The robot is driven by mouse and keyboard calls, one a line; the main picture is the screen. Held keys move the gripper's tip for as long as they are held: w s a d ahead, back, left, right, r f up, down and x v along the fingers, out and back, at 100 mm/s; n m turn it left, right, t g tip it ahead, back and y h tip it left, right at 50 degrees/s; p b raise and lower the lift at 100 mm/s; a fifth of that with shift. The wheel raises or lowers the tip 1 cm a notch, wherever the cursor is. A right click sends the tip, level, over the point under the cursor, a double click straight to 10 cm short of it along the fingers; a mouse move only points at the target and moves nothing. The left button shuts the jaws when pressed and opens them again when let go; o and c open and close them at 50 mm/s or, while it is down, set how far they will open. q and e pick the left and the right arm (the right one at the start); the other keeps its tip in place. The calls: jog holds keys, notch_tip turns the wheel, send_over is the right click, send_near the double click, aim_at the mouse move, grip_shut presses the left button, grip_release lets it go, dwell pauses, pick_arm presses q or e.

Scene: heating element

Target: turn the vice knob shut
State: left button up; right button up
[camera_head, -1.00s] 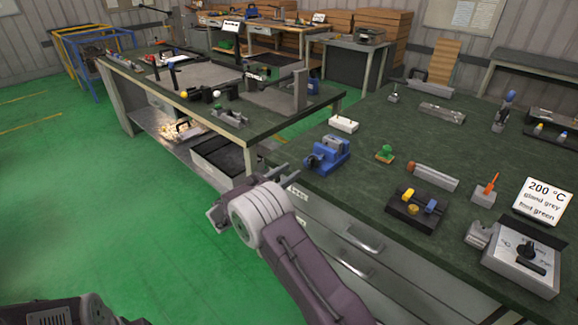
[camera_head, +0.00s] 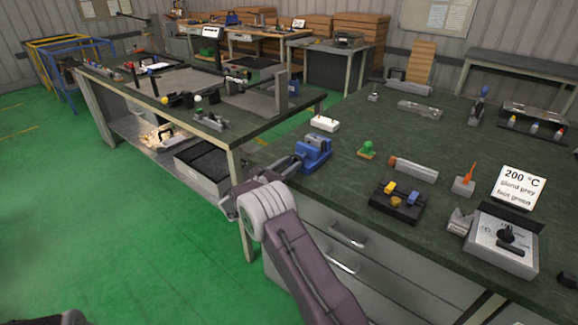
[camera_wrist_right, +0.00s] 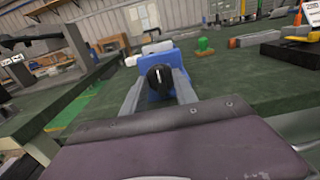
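The blue vice (camera_head: 315,150) stands near the front left edge of the right-hand green-topped bench. It also shows in the right wrist view (camera_wrist_right: 164,55), with its dark round knob (camera_wrist_right: 160,78) facing the camera. My right gripper (camera_head: 292,162) reaches the vice from its front left side. In the right wrist view the two grey fingers of this gripper (camera_wrist_right: 158,92) stand apart, one on each side of the knob. I cannot tell whether either finger touches it. My left gripper is not in view.
A black block with yellow and blue parts (camera_head: 397,201), a green-topped piece (camera_head: 367,149) and a white block (camera_head: 325,124) are near the vice. A control box with a black dial (camera_head: 502,245) sits at the right. A second bench (camera_head: 205,95) stands to the left.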

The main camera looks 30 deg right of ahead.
grip_shut()
